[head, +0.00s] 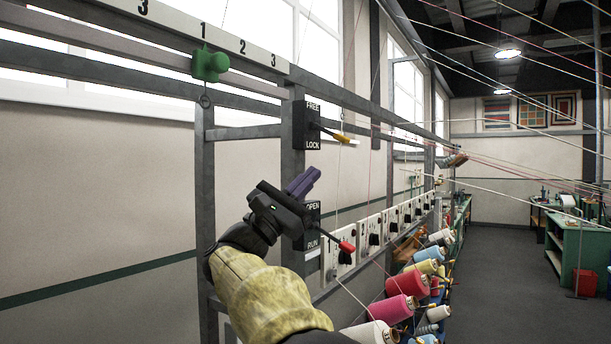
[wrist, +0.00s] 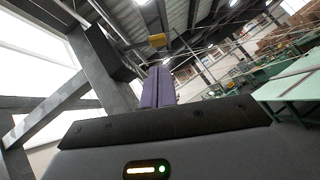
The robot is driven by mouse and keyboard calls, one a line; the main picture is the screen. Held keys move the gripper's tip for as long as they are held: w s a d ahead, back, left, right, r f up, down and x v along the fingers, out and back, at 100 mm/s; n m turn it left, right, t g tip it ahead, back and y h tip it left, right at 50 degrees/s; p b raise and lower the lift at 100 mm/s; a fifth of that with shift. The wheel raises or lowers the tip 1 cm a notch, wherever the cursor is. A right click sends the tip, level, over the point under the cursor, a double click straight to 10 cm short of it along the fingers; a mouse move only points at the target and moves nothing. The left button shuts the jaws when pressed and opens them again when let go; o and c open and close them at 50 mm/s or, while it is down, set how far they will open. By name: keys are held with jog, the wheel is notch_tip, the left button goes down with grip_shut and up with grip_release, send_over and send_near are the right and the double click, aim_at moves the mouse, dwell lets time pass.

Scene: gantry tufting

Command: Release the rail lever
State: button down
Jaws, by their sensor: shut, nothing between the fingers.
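A black plate lettered FREE at the top and LOCK at the bottom (head: 306,126) is fixed to a grey upright. From it a lever with a yellow grip (head: 338,136) sticks out to the right, tilted slightly down. The yellow grip also shows in the wrist view (wrist: 158,41), beyond the fingertips. My gripper (head: 313,174) has purple fingers pressed together with nothing between them. In the head view it appears below the yellow grip, apart from it. My gripper and forearm hide part of the frame behind.
Below is a plate lettered OPEN and RUN (head: 312,226) with a red-tipped lever (head: 346,246) right of my gripper. A green block (head: 209,65) hangs from the numbered rail (head: 170,22). Yarn cones (head: 394,309) and strung threads fill the right side.

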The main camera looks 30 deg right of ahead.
aim_at(330, 133)
jog(key=p+x, duration=0.4)
jog(key=x, duration=0.3)
jog(key=shift+s+d+p, duration=0.15)
jog(key=shift+p, duration=0.15)
jog(key=shift+s+r, duration=0.1)
jog(key=shift+n+b, duration=0.3)
jog(key=shift+b, duration=0.25)
jog(key=shift+w+n+t+b, duration=0.2)
jog(key=shift+n+t+b, duration=0.1)
jog(key=shift+t+b, duration=0.15)
